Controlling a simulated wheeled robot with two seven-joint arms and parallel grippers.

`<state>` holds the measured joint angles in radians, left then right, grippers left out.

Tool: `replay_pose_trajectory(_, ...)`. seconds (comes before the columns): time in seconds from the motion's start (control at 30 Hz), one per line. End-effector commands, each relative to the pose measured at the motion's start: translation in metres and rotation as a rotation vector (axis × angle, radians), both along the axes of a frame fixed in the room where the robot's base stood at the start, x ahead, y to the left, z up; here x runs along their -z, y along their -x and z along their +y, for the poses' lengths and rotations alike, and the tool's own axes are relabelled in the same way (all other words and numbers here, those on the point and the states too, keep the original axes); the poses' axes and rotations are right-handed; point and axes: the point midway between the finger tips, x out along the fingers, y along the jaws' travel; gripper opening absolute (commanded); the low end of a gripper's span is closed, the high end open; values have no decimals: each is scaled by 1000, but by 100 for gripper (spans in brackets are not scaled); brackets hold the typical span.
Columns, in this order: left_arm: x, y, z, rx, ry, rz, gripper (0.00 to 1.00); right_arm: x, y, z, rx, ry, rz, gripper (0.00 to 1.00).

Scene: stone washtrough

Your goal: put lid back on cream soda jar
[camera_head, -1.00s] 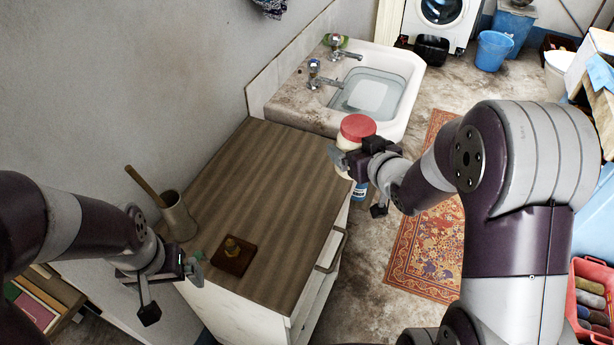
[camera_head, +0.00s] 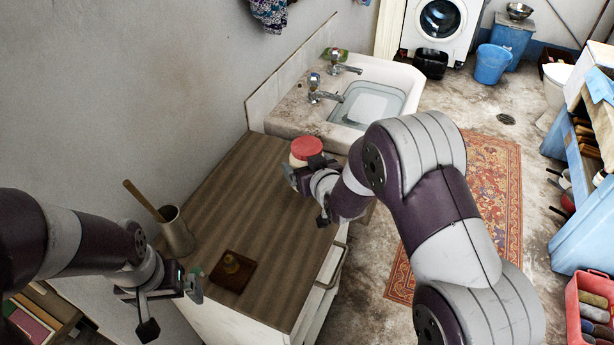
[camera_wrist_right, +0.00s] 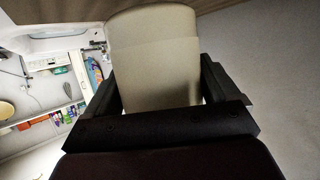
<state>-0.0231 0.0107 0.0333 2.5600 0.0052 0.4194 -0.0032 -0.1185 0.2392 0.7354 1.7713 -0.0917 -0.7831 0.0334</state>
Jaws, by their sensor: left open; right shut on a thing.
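A cream jar (camera_head: 297,162) with a round red top (camera_head: 306,148) is at the far right edge of the wooden worktop, near the sink. The red top looks like a lid sitting on the jar. My right gripper (camera_head: 304,168) is shut on the jar's body. In the right wrist view the cream body (camera_wrist_right: 155,55) stands between the two dark fingers, and the red top is out of sight. I cannot tell whether the jar touches the worktop. My left gripper (camera_head: 194,283) is open and empty at the worktop's near left edge.
The wooden worktop (camera_head: 250,205) is mostly clear. A dark square board (camera_head: 240,279) with a small brass piece (camera_head: 231,263) lies near its front. A grey pot (camera_head: 178,237) with a wooden handle stands at the left by the wall. A stone sink (camera_head: 405,75) is behind.

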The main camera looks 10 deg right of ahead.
Motion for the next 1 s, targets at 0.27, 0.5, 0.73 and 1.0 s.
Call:
replay_pose_trajectory(0.27, -1, 0, 0, 0, 0, 0, 100, 33, 0, 0, 0, 0, -1, 3)
replay_pose_trajectory(0.5, -1, 0, 0, 0, 0, 0, 100, 39, 0, 0, 0, -1, -3, 3)
replay_pose_trajectory(0.73, 4, 0, 0, 0, 0, 0, 100, 44, 0, 0, 0, -1, -3, 3)
replay_pose_trajectory(1.0, 1, 0, 0, 0, 0, 0, 100, 42, 0, 0, 0, 0, 0, 100)
